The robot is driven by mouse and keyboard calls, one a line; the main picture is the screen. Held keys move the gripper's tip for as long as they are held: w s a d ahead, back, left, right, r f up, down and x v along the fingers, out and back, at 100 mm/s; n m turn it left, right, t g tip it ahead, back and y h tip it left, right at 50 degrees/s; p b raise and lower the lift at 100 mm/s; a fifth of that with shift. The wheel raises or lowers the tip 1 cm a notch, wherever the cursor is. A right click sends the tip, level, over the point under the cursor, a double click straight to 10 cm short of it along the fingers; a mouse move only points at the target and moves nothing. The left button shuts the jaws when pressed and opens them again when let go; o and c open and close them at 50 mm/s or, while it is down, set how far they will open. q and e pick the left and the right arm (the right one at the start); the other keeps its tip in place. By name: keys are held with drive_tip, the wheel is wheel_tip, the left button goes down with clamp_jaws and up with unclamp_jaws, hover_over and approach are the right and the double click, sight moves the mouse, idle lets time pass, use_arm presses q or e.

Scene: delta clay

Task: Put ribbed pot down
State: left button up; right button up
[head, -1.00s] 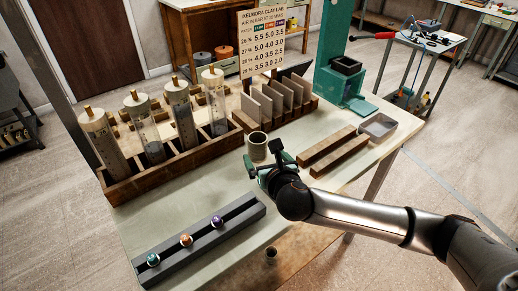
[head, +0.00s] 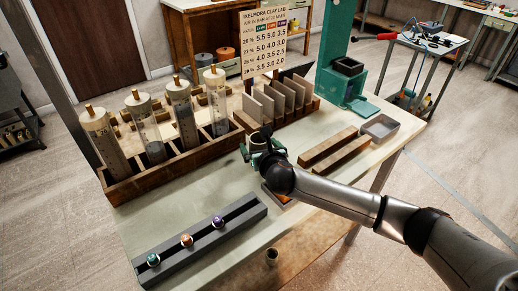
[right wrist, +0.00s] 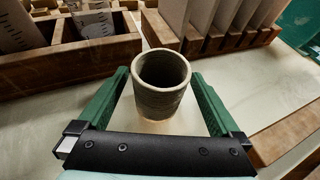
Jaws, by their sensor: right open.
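The ribbed pot (right wrist: 162,88) is a small grey-brown cup with an open top. In the right wrist view it stands upright between the two green fingers of my right gripper (right wrist: 160,76). The fingers are spread, with a gap visible on each side of the pot. In the head view the pot (head: 258,141) is on the worktable (head: 185,212), partly hidden by my right gripper (head: 262,152). My left gripper is not in view.
A wooden rack of tubes (head: 172,170) stands behind and left of the pot, and a slotted rack of tiles (head: 292,116) behind and right. Wooden bars (head: 330,150) lie to the right. A dark rail with coloured knobs (head: 205,232) lies in front.

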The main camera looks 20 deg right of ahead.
clamp_jaws()
idle(0.8)
drive_tip(key=shift+r, duration=0.1)
drive_tip(key=shift+r, duration=0.65)
drive_tip(key=s+a+r+p, duration=0.1)
drive_tip(key=s+r, duration=1)
drive_tip(key=s, duration=0.3)
drive_tip(key=shift+a+r, duration=0.2)
drive_tip(key=shift+r, duration=0.2)
